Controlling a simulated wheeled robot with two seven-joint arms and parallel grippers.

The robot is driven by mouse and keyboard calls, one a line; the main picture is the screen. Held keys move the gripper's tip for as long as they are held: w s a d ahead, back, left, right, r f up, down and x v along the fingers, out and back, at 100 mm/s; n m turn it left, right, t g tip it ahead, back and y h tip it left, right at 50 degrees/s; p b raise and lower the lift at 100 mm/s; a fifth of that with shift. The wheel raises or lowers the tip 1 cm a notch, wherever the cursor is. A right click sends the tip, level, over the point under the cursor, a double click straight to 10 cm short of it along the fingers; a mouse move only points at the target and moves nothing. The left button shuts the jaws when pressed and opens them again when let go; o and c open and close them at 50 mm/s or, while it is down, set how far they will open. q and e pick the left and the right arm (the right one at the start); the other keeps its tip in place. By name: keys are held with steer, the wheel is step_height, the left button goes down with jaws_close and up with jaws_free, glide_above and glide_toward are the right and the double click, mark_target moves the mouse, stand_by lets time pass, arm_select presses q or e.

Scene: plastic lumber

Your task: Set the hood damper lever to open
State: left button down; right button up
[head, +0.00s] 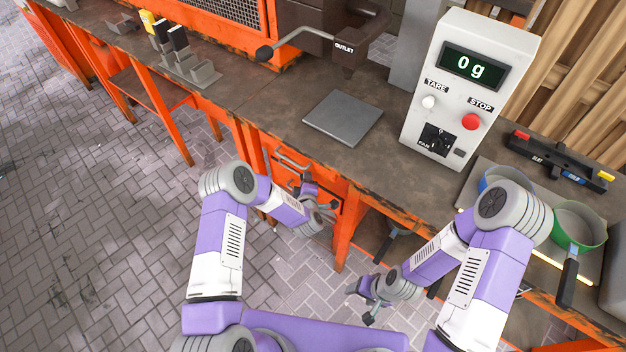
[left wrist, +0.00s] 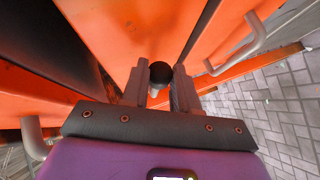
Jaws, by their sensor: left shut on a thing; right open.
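My left gripper (head: 306,187) is at the orange front below the bench top, beside the metal handles there. In the left wrist view its fingers (left wrist: 158,88) are closed around a lever with a round black knob (left wrist: 160,71) and a pale shaft. In the head view the gripper hides this lever, and no label for its positions is readable. I cannot tell from these frames which position it is in. My right gripper (head: 366,300) is open and empty, low in front of the bench.
A white scale box (head: 465,85) reads 0 g beside a flat grey plate (head: 343,118). A black-knobbed handle (head: 300,36) is near the outlet (head: 350,55). A green pan (head: 580,226) sits at the right. The paved floor (head: 90,200) is clear at left.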

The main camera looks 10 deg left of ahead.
arm_select(q)
steer(key=shift+d+r, duration=0.1)
steer(key=shift+r, duration=0.05)
steer(key=c, duration=0.9)
jaws_free()
steer(key=shift+o, duration=0.2)
steer(key=p+v, duration=0.1)
steer(key=v, duration=0.6)
steer(key=shift+s+p, duration=0.25)
steer(key=shift+p, duration=0.15)
steer(key=shift+r, duration=0.1)
